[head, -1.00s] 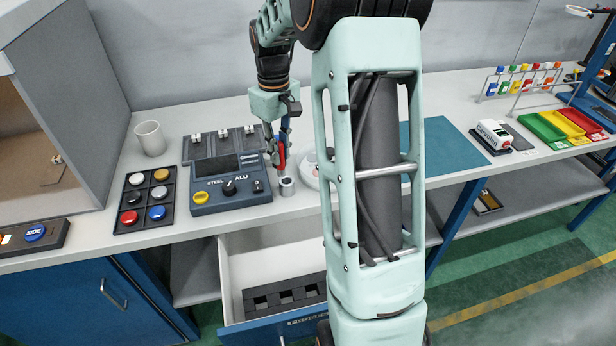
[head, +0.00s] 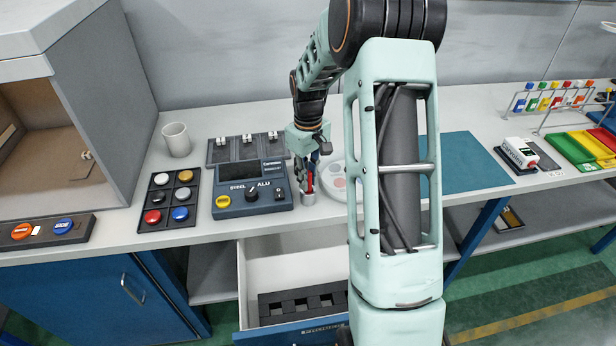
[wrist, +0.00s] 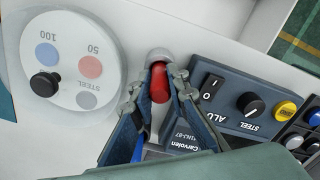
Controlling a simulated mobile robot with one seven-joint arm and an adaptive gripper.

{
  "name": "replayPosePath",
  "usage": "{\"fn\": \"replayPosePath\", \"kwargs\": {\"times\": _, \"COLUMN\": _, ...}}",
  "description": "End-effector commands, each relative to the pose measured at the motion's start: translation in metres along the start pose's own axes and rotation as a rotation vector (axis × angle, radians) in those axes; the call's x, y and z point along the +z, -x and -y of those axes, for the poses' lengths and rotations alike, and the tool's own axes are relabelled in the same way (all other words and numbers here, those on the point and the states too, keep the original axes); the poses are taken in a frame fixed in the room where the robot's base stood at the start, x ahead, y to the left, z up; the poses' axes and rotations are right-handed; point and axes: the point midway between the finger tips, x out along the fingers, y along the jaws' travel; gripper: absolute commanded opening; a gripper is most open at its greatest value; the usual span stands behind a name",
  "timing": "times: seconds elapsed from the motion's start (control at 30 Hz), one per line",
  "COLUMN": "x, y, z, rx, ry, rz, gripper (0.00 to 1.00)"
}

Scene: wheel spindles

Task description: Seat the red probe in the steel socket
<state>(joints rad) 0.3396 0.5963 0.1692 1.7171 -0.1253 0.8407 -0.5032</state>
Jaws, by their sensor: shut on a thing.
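The red probe (head: 310,182) is upright between the fingers of my gripper (head: 305,180), which is shut on it. In the wrist view the probe's rounded red body (wrist: 160,82) shows between the two fingers (wrist: 158,95). The steel socket (head: 308,199) is a short grey cylinder near the bench's front edge, right of the blue tester. The probe's lower end is at the socket's mouth in the head view. The socket's pale top (wrist: 157,54) shows just beyond the probe in the wrist view. I cannot tell how deep the tip is.
The blue tester (head: 252,200) with STEEL/ALU knob stands close left of the socket. A round white plate with coloured discs (wrist: 72,62) lies on its other side. An open drawer (head: 262,262) is below.

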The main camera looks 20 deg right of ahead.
Motion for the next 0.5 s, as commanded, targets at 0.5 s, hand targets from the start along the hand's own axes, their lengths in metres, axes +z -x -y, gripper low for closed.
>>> {"fn": "replayPosePath", "kwargs": {"times": 0.5, "x": -0.0004, "y": -0.0026, "z": -0.0001, "rx": 0.001, "ry": 0.0, "rz": -0.001, "gripper": 0.32}}
